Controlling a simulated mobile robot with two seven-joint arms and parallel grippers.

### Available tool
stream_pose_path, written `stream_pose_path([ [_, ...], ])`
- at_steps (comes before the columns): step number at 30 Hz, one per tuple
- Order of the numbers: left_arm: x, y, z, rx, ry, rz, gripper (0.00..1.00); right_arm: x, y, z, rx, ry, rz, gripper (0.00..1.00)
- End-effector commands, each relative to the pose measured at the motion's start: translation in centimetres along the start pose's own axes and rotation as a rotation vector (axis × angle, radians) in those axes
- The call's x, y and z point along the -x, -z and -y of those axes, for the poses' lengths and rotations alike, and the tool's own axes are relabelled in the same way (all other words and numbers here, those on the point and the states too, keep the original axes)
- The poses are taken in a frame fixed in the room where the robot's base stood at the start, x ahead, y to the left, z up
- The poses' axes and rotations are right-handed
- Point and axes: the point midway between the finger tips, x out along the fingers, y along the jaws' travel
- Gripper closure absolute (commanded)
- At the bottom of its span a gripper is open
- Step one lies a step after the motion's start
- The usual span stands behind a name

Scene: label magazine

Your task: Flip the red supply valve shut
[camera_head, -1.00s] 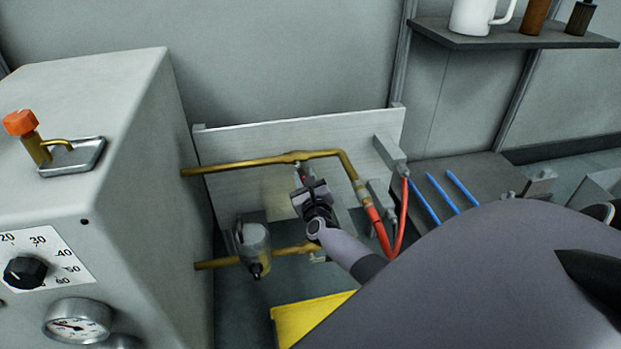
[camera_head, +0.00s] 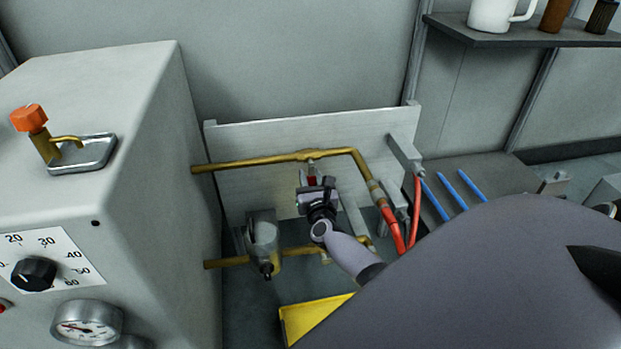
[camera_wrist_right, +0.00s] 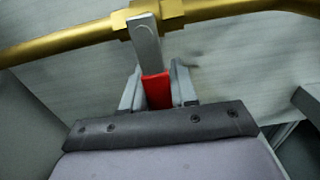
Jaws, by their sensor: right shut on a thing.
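The red supply valve handle (camera_wrist_right: 157,90) shows in the right wrist view as a grey metal lever with a red grip, hanging down from the brass pipe's valve body (camera_wrist_right: 148,17). My right gripper (camera_wrist_right: 158,92) is shut on the red grip, with a finger on each side. In the head view the red of the handle (camera_head: 311,180) shows just above my right gripper (camera_head: 314,184), below the upper brass pipe (camera_head: 270,160). The gripper hides the lower end of the handle. My left gripper is not in view.
A grey cabinet (camera_head: 150,190) with a dial and gauge stands on the left. A grey regulator (camera_head: 263,235) sits on the lower pipe, left of my gripper. Red hoses (camera_head: 392,225) run close on the right. A yellow bin (camera_head: 312,312) lies below.

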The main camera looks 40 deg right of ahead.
Motion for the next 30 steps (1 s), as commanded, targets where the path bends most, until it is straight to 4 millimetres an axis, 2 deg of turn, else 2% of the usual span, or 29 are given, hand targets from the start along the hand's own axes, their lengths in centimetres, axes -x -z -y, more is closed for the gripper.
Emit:
stream_pose_path([
  [3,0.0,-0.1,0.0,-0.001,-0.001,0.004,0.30,0.0,0.1,-0.1,-0.007,-0.001,-0.003,1.00],
  [4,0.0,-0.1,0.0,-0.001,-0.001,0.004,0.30,0.0,0.1,-0.1,-0.007,-0.001,-0.003,0.69],
  [6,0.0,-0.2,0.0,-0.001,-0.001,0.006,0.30,0.0,0.1,-0.1,-0.007,-0.001,-0.003,0.51],
  [17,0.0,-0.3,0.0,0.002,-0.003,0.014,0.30,0.4,0.0,-0.1,-0.003,-0.001,-0.002,0.51],
  [30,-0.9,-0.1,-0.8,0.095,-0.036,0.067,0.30,6.0,-0.1,-0.1,-0.005,-0.001,-0.003,0.51],
])
